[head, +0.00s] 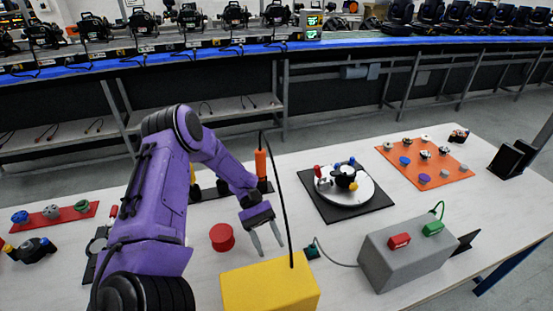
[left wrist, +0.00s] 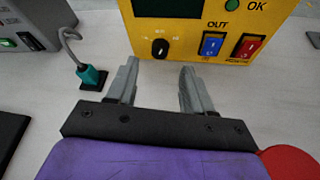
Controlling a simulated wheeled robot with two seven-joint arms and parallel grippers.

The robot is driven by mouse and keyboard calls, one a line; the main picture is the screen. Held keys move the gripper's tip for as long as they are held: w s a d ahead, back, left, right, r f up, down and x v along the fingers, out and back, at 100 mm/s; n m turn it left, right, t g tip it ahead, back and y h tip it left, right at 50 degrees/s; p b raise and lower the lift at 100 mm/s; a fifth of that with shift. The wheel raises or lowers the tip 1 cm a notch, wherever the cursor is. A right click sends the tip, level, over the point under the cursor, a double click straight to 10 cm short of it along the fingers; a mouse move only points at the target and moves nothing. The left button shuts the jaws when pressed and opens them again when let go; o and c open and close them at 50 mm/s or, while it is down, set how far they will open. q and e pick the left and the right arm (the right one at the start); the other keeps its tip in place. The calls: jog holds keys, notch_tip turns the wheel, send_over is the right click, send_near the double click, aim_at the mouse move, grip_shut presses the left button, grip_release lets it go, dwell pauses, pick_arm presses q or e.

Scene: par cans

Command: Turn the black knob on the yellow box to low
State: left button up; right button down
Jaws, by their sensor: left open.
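The yellow box (head: 270,287) stands at the front of the white table in the head view, where its knob side is hidden. In the left wrist view the yellow box (left wrist: 185,28) shows its front face, with the black knob (left wrist: 160,49) low on the left. A light mark on the knob seems to point roughly upward; the small labels around it are too blurred to read. My left gripper (head: 268,248) is open and empty, just behind the box. In the left wrist view its fingers (left wrist: 160,72) point at the knob, one to each side, apart from it.
The box also bears a blue switch (left wrist: 211,44), a red switch (left wrist: 246,48) and a green light (left wrist: 232,4). A teal plug (left wrist: 92,76) with a grey cable lies left of the fingers. A red cylinder (head: 222,237) and a grey box (head: 407,250) stand nearby.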

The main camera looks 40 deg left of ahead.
pick_arm(q)
jog(key=x, duration=0.5)
jog(key=shift+p, duration=0.35)
jog(key=shift+c, duration=0.3)
grip_shut()
